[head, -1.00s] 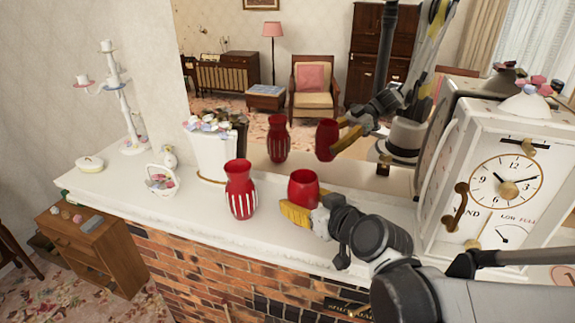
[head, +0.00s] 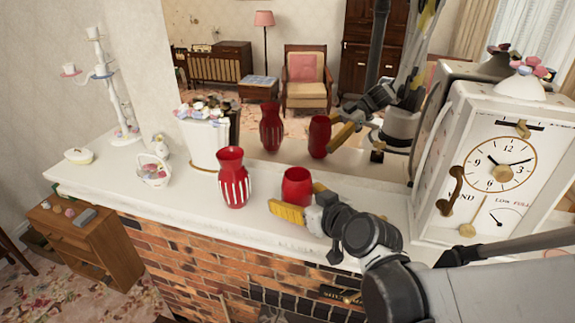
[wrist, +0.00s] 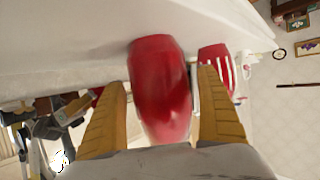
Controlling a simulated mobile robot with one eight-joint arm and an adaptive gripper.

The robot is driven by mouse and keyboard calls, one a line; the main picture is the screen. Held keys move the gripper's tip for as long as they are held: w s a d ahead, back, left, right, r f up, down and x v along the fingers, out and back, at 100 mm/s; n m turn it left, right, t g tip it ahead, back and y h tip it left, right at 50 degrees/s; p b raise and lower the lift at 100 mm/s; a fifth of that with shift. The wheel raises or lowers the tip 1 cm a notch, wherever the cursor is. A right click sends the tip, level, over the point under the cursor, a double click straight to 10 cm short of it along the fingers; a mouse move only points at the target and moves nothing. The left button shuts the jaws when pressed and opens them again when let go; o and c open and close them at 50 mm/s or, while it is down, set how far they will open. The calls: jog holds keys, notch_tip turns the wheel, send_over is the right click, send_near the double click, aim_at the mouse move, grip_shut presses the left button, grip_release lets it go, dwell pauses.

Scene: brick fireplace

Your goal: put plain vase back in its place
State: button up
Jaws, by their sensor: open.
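The plain red vase (head: 297,186) stands upright on the white mantel (head: 120,187). My gripper (head: 294,203) is open at the vase's front right, with one yellow finger low in front of it. In the wrist view, the blurred plain vase (wrist: 160,88) shows between the two yellow fingers (wrist: 157,95), with a gap on each side. How far the fingers reach around it is unclear. A red vase with white stripes (head: 234,180) stands left of the plain one; it also shows in the wrist view (wrist: 214,65).
A mirror (head: 225,135) behind the mantel reflects both vases and my arm. A large white clock (head: 497,165) stands at right. Left are a white flower vase (head: 205,143), a small basket (head: 152,172), a lidded dish (head: 79,156) and a candelabra (head: 118,90). The front left mantel is clear.

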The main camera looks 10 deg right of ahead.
jog(key=shift+s+d+r, duration=0.1)
jog(key=shift+r, duration=0.1)
jog(key=s+d+r+m+g+h+p, duration=0.1)
jog(key=s+d+m+g+h+p, duration=0.1)
jog(key=s+d, duration=0.3)
jog(key=s+d+r+m+g+h+p, duration=0.1)
jog(key=s+d, duration=0.4)
jog(key=s, duration=0.7)
jog(key=r+m+g+h, duration=0.1)
jog(key=g+h, duration=0.1)
jog(key=shift+s+d+r+m+g+p, duration=0.15)
jog(key=shift+s+d+m+g+p, duration=0.15)
jog(key=shift+s+d+p, duration=0.1)
